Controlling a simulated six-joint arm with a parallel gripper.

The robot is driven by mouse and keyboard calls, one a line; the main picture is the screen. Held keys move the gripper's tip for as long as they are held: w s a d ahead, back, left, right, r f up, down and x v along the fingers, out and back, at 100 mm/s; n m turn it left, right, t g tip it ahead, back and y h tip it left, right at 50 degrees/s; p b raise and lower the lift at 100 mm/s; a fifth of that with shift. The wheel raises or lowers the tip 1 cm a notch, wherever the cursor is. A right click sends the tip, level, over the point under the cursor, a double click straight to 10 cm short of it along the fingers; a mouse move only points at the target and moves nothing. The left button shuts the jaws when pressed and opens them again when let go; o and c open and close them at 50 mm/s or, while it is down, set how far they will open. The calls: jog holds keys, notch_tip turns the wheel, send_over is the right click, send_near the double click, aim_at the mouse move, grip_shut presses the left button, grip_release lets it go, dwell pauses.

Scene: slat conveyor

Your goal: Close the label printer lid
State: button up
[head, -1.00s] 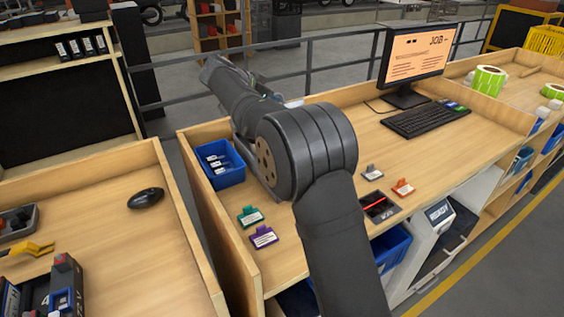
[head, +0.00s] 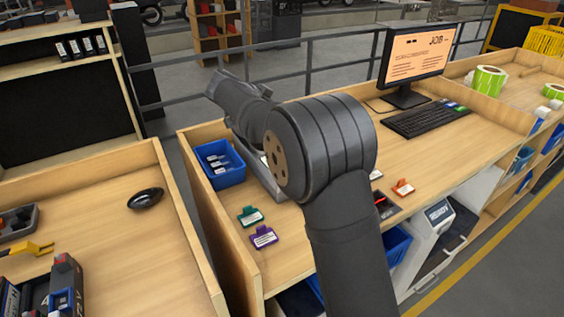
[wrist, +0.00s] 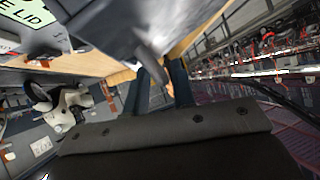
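My gripper (wrist: 162,88) shows in the wrist view as two dark fingers with a gap between them and nothing visibly held. In the head view my own arm hides it. A pale screen (wrist: 30,15) ending in "E LID" shows at the upper left of the wrist view. A grey, blurred surface (wrist: 120,28) lies close beside it, beyond the fingers; it may be part of the label printer. I cannot tell the lid's angle or whether a finger touches it. In the head view I cannot make out the printer for sure behind my arm.
The wooden bench (head: 228,243) carries a blue bin (head: 219,165), green (head: 250,216) and purple (head: 263,237) tags, an orange tag (head: 403,188), a keyboard (head: 425,118) and a monitor (head: 420,60). A white machine (head: 432,235) stands at its front. Raised wooden sides border the bench.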

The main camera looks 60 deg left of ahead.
jog(key=shift+d+f, duration=0.6)
jog(key=shift+f, duration=0.25)
jog(key=shift+d+f, duration=0.55)
jog(key=shift+f, duration=0.4)
jog(key=shift+d+f, duration=0.25)
jog(key=shift+f, duration=0.25)
jog(key=shift+d+f, duration=0.25)
jog(key=shift+f, duration=0.25)
notch_tip(320, 180, up, 7)
jog(key=shift+f, duration=0.1)
